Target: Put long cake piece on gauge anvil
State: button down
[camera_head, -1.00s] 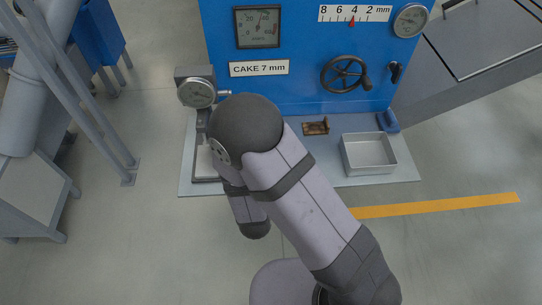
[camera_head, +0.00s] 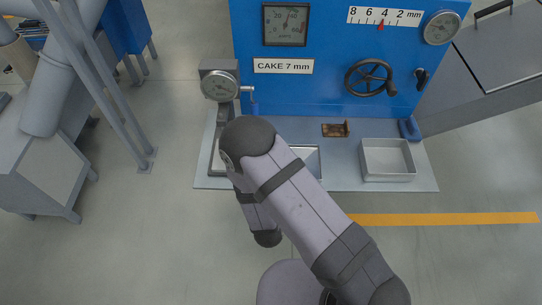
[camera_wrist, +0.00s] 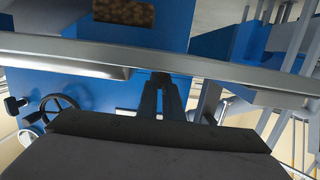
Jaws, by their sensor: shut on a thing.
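In the wrist view my gripper (camera_wrist: 164,78) has its two dark fingers close together, shut on what I take to be the long cake piece, which barely shows between the tips. A wide grey metal bar crosses that view at the fingertips. In the head view my arm hides the gripper and the held thing. The dial gauge (camera_head: 219,86) stands at the left end of the bench, with a grey base (camera_head: 212,172) below it. My arm partly covers this base, and I cannot make out the anvil clearly.
The blue machine panel (camera_head: 310,75) rises behind the bench and carries a handwheel (camera_head: 369,78). Another metal tray (camera_head: 312,160) is partly behind my arm. Brown grains (camera_wrist: 124,11) show in the wrist view.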

jog(key=shift+f, duration=0.3)
jog(key=shift+f, duration=0.15)
jog(key=c, duration=1.9)
grip_release()
jog(key=shift+r, duration=0.2)
jog(key=shift+s+r+b, duration=0.15)
jog(key=shift+s+b, duration=0.1)
jog(key=shift+s, duration=0.75)
jog(key=shift+s+r+b, duration=0.1)
jog(key=shift+s+b, duration=0.15)
jog(key=shift+s, duration=0.7)
jog(key=o, duration=0.8)
